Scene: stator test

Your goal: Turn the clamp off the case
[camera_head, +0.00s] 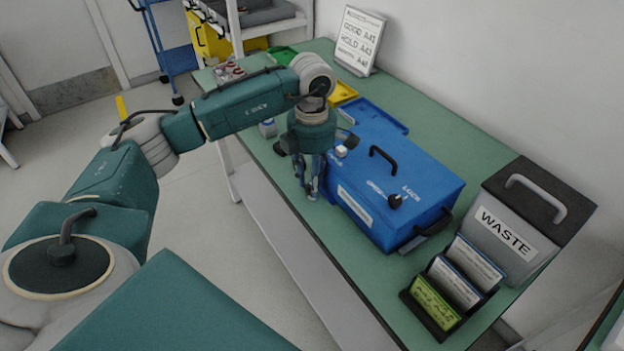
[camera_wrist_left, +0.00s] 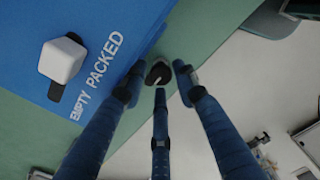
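The blue case (camera_head: 375,175) stands on the green bench with a black handle on its lid. A black knob (camera_head: 395,200) sits near the lid's front right, by white lettering. A white block (camera_head: 341,151) on the lid also shows in the left wrist view (camera_wrist_left: 62,60), beside "EMPTY PACKED". My left gripper (camera_head: 312,192) points down just beside the case's left front edge. In the left wrist view its fingers stand apart around a small dark rounded piece (camera_wrist_left: 158,73), apparently beside the case edge. I cannot tell whether this is the clamp or whether the fingers touch it.
A grey waste bin (camera_head: 510,225) with a black lid stands right of the case, with a rack of label cards (camera_head: 455,285) before it. A white sign (camera_head: 358,40) and a yellow tray (camera_head: 342,93) are behind. Bare bench (camera_head: 350,262) lies in front of the case.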

